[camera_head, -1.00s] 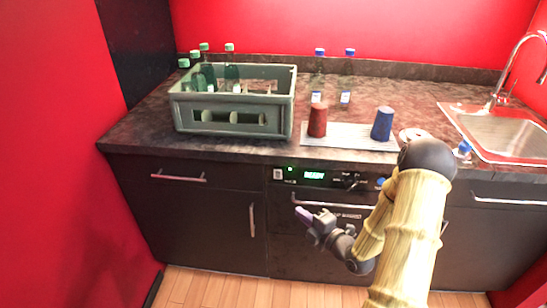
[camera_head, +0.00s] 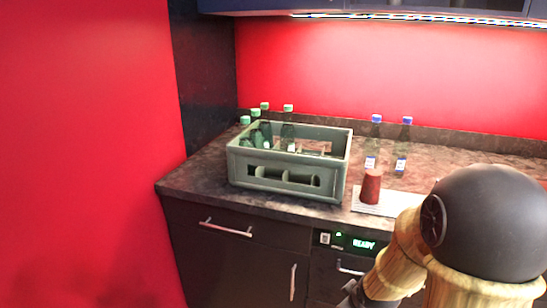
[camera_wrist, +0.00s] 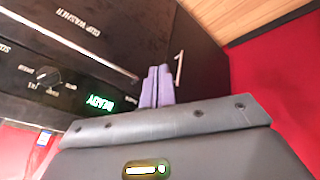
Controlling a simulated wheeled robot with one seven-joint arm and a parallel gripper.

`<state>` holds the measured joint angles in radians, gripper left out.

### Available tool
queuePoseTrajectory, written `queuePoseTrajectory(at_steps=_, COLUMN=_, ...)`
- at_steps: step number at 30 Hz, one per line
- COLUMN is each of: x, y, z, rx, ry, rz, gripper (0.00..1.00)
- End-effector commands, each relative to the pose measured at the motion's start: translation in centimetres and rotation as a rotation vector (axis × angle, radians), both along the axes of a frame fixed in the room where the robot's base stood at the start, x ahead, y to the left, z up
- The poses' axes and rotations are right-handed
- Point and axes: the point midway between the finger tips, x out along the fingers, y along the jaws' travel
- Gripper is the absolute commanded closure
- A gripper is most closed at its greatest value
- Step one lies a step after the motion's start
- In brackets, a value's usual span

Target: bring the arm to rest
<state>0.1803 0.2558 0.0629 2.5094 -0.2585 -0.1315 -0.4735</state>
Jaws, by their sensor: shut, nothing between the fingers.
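My gripper (camera_wrist: 157,86) shows in the wrist view with its two purple fingers together and nothing between them. It is in front of the dark cup washer front (camera_wrist: 100,45), whose display reads READY. In the head view my arm (camera_head: 455,245) fills the lower right, with its dark round joint close to the camera. Only a dark part of the wrist shows at the bottom edge there, and the fingers are out of that picture.
A grey-green crate (camera_head: 255,172) with several green-capped bottles stands on the counter (camera_head: 190,178). A red cup (camera_head: 371,186) stands on a light mat (camera_head: 397,203). Two blue-capped bottles (camera_head: 375,145) stand behind. A red wall (camera_head: 85,150) is at left.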

Motion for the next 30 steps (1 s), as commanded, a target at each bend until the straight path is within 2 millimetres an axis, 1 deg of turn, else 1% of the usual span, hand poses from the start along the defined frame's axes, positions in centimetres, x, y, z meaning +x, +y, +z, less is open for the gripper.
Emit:
queuePoseTrajectory(at_steps=1, x=-1.1, y=0.5, z=0.8, rx=0.029, ry=0.030, rz=-0.077, gripper=1.00)
queuePoseTrajectory(at_steps=6, x=-4.9, y=1.8, z=2.3, rx=0.124, ry=0.138, rz=-0.315, gripper=1.00)
queuePoseTrajectory(at_steps=12, x=-8.8, y=3.5, z=3.7, rx=0.219, ry=0.241, rz=-0.535, gripper=1.00)
queuePoseTrajectory(at_steps=14, x=-9.7, y=3.9, z=4.5, rx=0.239, ry=0.267, rz=-0.585, gripper=1.00)
queuePoseTrajectory(at_steps=15, x=-9.5, y=3.8, z=5.4, rx=0.236, ry=0.266, rz=-0.581, gripper=1.00)
queuePoseTrajectory(at_steps=20, x=-9.5, y=3.8, z=7.6, rx=0.234, ry=0.265, rz=-0.578, gripper=1.00)
queuePoseTrajectory(at_steps=23, x=-9.5, y=3.8, z=9.3, rx=0.233, ry=0.264, rz=-0.577, gripper=1.00)
queuePoseTrajectory(at_steps=26, x=-9.4, y=3.7, z=11.4, rx=0.233, ry=0.263, rz=-0.576, gripper=1.00)
queuePoseTrajectory(at_steps=30, x=-9.4, y=3.7, z=14.9, rx=0.233, ry=0.263, rz=-0.575, gripper=1.00)
